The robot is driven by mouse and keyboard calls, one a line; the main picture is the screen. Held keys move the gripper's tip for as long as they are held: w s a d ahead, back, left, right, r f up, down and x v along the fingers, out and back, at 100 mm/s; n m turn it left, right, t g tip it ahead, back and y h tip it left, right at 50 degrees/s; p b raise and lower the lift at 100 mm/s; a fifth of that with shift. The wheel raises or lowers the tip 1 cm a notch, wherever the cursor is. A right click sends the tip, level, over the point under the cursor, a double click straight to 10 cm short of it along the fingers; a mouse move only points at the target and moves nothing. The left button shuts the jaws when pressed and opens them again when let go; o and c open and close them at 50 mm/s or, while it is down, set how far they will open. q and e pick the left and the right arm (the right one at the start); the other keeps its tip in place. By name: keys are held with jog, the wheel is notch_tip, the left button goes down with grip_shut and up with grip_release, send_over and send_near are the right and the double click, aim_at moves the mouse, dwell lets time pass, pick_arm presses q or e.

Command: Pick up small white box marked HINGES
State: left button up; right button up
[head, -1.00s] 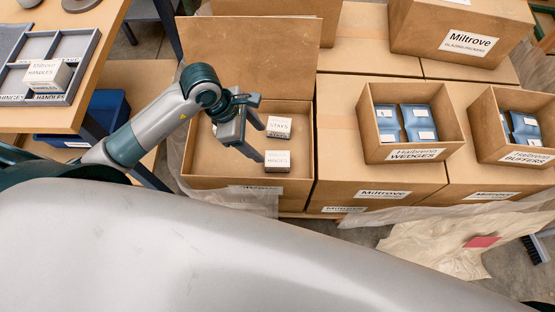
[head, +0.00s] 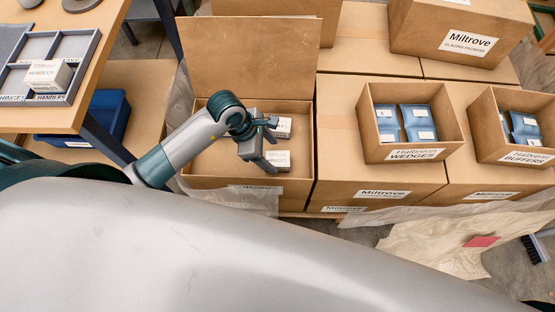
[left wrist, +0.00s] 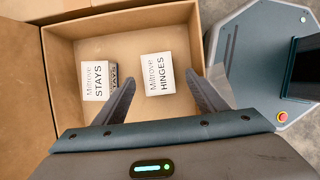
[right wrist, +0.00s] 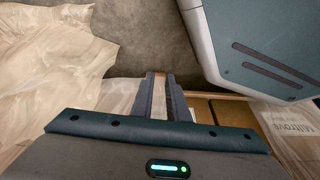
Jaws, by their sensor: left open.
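The small white box marked HINGES (left wrist: 158,74) lies in the open cardboard carton (left wrist: 72,52), label facing up. In the head view this box (head: 281,160) is partly covered by my left gripper (head: 271,147). My left gripper (left wrist: 160,78) is open and empty, above the carton. In the left wrist view its fingertips frame the HINGES box from either side; I cannot tell whether they touch it. My right gripper (right wrist: 161,76) is away from the carton, its fingers close together with a narrow pale strip showing between them.
A similar box marked STAYS (left wrist: 96,80) lies beside the HINGES box. The carton's raised flap (head: 250,45) stands behind. Open boxes marked WEDGES (head: 415,153) and BUFFERS (head: 523,157) stand at right. A grey tray (head: 82,70) sits on the table at left.

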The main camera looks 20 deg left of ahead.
aim_at(277, 158)
pick_arm(q)
jog(key=shift+x, duration=2.55)
jog(key=shift+w, duration=0.2)
jog(key=c, duration=1.4)
